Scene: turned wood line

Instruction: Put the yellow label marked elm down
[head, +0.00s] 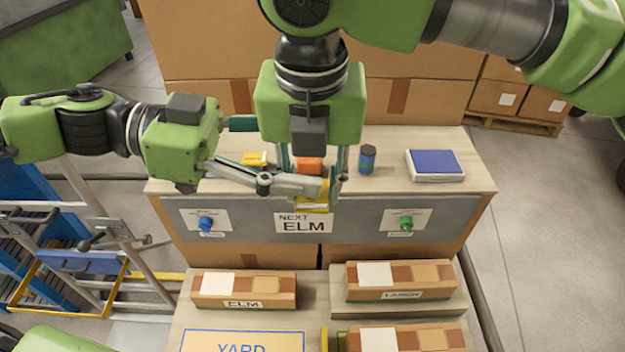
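A yellow piece (314,208) is at the fingertips of both my grippers, above the front edge of the wooden bench. Its face is mostly covered, so I cannot read a word on it. My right gripper (313,180) points straight down from above, its fingers apart on either side of the yellow piece. My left gripper (290,170) reaches in from the left; its near finger crosses in front of the piece. Which gripper bears the piece, I cannot tell. A second yellow piece (254,159) lies on the bench. A sign (303,223) on the bench front reads NEXT ELM.
An orange block (308,165), a dark blue-green can (367,159) and a blue-topped white box (435,165) are on the bench. A blue knob (207,222) and green knob (406,222) are on its front. Nearer stand boxes marked ELM (215,302) and LARCH (355,295), and a YARD panel (205,345).

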